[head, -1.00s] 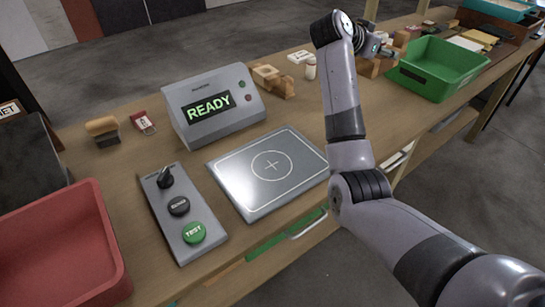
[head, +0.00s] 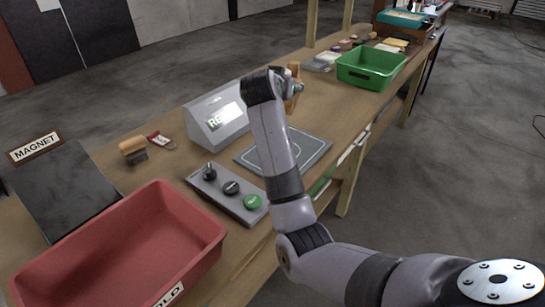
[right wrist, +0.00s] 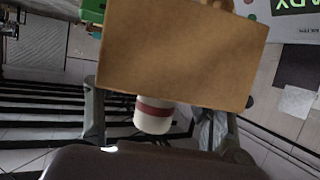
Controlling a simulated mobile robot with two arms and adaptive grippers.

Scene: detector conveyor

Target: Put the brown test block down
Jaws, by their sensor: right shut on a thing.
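The brown test block (head: 291,104) shows partly beyond my right wrist in the head view. In the right wrist view the brown block (right wrist: 180,50) fills the upper middle as a broad flat face. My right gripper (head: 297,88) is shut on it, with one finger on each side in the wrist view. The block appears held up near the READY console (head: 217,118), beyond the grey plate (head: 307,153). My arm hides part of the plate and the display. My left gripper is not in view.
A switch panel (head: 213,188) with a green button lies before the console. A red bin (head: 205,232) is at near left, beside the magnet board (head: 62,190). A green bin (head: 367,80) stands farther back. A white bottle with a red band (right wrist: 153,115) shows below the block.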

